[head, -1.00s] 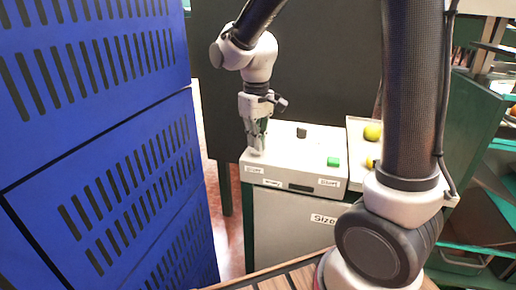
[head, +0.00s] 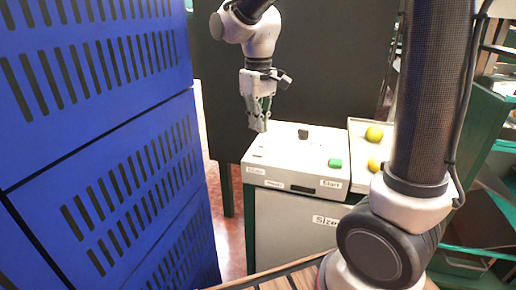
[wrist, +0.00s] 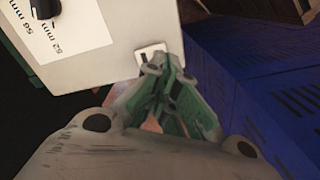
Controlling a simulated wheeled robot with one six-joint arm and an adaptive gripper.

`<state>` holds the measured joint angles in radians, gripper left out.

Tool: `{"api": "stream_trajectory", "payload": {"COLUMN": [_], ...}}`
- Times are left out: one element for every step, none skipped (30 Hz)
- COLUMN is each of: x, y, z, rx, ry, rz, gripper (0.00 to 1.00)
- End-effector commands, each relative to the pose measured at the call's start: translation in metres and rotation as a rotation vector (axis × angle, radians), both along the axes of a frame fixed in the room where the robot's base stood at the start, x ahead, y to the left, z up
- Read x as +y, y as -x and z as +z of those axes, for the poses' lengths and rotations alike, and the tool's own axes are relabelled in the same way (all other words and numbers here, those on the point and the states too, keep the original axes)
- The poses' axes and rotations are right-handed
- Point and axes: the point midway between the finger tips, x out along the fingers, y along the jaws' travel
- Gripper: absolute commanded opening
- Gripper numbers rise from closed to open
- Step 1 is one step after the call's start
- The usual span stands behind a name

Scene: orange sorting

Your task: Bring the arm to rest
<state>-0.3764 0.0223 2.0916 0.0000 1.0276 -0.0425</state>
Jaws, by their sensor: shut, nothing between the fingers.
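My gripper (head: 259,124) is shut and empty. In the head view it points down just above the left part of a white control panel (head: 285,150). The panel has a green button (head: 335,163) at its right and a black knob (head: 303,134) at its back.
A tray (head: 357,128) with a green-yellow fruit (head: 374,133) and an orange one (head: 374,165) lies right of the panel. Blue slotted crates (head: 100,150) fill the left side; they also show in the wrist view (wrist: 265,90). A dark board (head: 320,70) stands behind.

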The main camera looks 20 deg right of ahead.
Motion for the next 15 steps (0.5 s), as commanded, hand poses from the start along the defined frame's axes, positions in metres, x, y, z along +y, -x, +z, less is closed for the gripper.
{"api": "stream_trajectory", "payload": {"x": [0.0,0.0,0.0,0.0,0.0,-0.001,-0.003,-0.005,-0.011,-0.017,-0.024,-0.034,-0.043,-0.052,-0.064], "y": [0.0,0.0,0.0,0.0,0.0,0.004,0.007,0.014,0.026,0.034,0.042,0.054,0.064,0.074,0.088], "z": [0.0,0.0,0.0,0.0,-0.001,-0.005,-0.009,-0.013,-0.014,-0.012,-0.009,-0.005,-0.002,0.001,0.006], "rx": [0.0,0.0,0.0,-0.001,-0.002,0.006,0.015,0.024,0.024,0.018,0.01,-0.005,-0.018,-0.033,-0.058], "ry": [0.0,0.0,0.0,0.0,-0.001,0.003,0.006,0.01,0.01,0.007,0.003,-0.002,-0.008,-0.014,-0.022], "rz": [0.0,0.0,0.0,-0.002,-0.007,-0.01,-0.013,-0.015,-0.022,-0.033,-0.045,-0.065,-0.083,-0.103,-0.131], "gripper": [0.0,0.0,0.0,0.0,0.0,0.0,0.0,0.0,0.0,0.0,0.0,0.0,0.0,0.0,0.0]}}
